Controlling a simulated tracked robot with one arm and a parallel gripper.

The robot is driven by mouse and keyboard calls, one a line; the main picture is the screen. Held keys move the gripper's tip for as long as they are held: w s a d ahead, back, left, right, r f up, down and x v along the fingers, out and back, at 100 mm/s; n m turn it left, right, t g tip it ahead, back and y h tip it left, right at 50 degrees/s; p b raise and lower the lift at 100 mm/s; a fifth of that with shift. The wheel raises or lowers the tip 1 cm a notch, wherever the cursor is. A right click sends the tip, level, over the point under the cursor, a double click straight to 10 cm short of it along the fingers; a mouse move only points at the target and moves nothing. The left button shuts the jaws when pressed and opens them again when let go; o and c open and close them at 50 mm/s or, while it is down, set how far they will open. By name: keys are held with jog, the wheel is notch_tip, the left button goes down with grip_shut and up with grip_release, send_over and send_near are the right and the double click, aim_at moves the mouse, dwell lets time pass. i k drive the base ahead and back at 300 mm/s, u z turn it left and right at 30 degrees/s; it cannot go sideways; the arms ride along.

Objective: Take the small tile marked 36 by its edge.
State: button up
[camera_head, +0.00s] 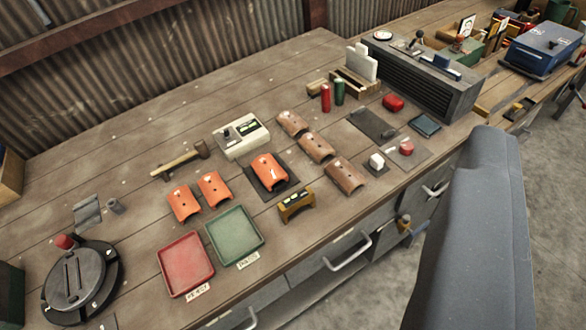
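Small curved tiles lie on the wooden workbench. Two orange tiles, a left one (184,203) and a right one (213,188), lie side by side above the trays. A third orange tile (269,171) rests on a dark square pad (287,188). Three browner tiles, a far one (293,122), a middle one (316,148) and a near one (345,175), form a slanting row to its right. Some tiles carry small pale marks, but I cannot read a 36 on any. My gripper's fingertips are not in view.
A red tray (186,265) and a green tray (235,236) stand near the bench's front edge. A yellowish stand (296,205), a cream device (241,136) and a hammer (182,160) surround the tiles. A black turntable (82,284) is lower left. A large grey shape (475,235) blocks the lower right.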

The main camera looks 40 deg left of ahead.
aim_at(269, 173)
jog(key=z, duration=0.1)
jog(key=i, duration=1)
jog(key=u, duration=0.1)
